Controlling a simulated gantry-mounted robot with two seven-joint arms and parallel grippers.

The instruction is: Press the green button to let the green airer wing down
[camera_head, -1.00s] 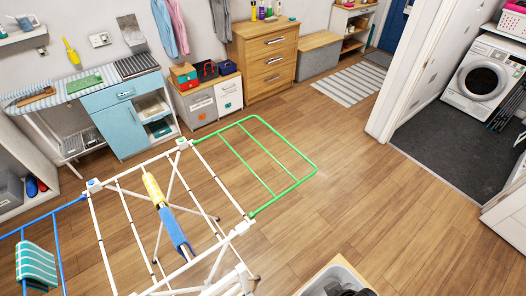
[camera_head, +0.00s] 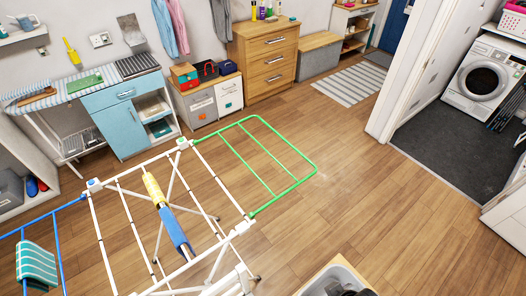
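The white airer (camera_head: 105,243) stands on the wooden floor at the lower left. Its green wing (camera_head: 291,149) sticks out to the right, raised about level with the white frame. A white corner block (camera_head: 183,144) sits at the wing's far hinge and has a small green-looking top. Another white block (camera_head: 95,185) at the left corner has a blue top. The blue wing (camera_head: 59,255) spreads out on the left with a teal striped cloth (camera_head: 36,264) over it. Yellow (camera_head: 153,188) and blue (camera_head: 176,232) items lie across the airer's middle bars. Neither gripper is in view.
A wood-rimmed grey bin (camera_head: 341,270) with dark contents stands at the bottom. The washing machine (camera_head: 484,84) is at the right. The floor right of the green wing is clear.

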